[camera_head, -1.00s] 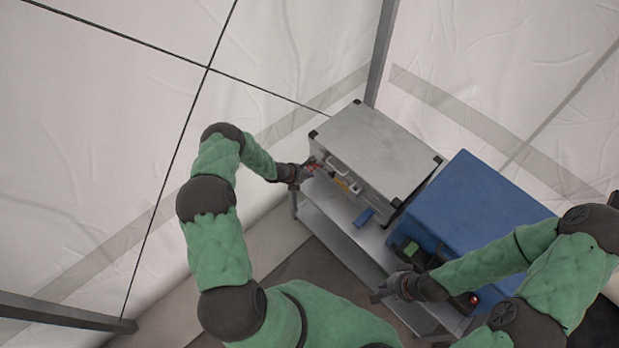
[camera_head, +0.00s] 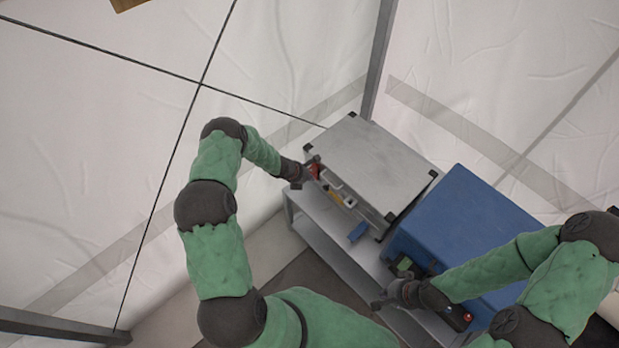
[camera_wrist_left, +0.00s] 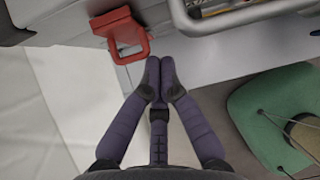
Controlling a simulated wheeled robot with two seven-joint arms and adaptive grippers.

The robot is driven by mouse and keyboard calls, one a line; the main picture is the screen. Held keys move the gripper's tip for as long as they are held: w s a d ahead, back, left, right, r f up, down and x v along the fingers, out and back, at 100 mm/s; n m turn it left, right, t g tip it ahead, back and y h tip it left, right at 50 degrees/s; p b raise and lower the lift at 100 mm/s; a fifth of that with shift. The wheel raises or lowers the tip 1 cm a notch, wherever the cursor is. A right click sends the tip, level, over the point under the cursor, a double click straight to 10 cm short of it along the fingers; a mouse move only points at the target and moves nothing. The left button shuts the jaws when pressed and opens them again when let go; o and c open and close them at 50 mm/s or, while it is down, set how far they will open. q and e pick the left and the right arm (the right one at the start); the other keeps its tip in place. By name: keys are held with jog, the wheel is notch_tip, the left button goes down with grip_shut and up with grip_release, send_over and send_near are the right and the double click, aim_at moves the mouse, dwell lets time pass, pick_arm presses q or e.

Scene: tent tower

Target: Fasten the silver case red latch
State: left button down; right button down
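The silver case (camera_head: 370,160) stands on a grey shelf unit with its lid down. Its red latch (camera_head: 315,167) is at the left end of the front side. In the left wrist view the red latch (camera_wrist_left: 122,35) is a plate with a loop whose lower end sticks out from the case front. My left gripper (camera_wrist_left: 160,68) has its fingertips together and empty, just below and right of the loop; contact is not clear. In the head view my left gripper (camera_head: 306,176) is at the case's left front. My right gripper (camera_head: 380,302) is near the blue box; its finger opening is unclear.
The blue box (camera_head: 470,220) stands right of the case. A metal handle (camera_wrist_left: 235,15) is right of the latch. A small blue item (camera_head: 357,232) is at the case's front. The grey shelf (camera_head: 325,220) has bare room in front. White tent walls stand behind.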

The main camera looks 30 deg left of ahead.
pick_arm(q)
jog(key=shift+w+d+r, duration=0.2)
jog(key=shift+w+r, duration=0.2)
jog(key=shift+w, duration=0.15)
pick_arm(e)
jog(key=shift+w+d, duration=0.15)
jog(key=shift+w, duration=0.1)
pick_arm(q)
jog(key=shift+s+f, duration=0.1)
pick_arm(e)
jog(key=shift+r, duration=0.1)
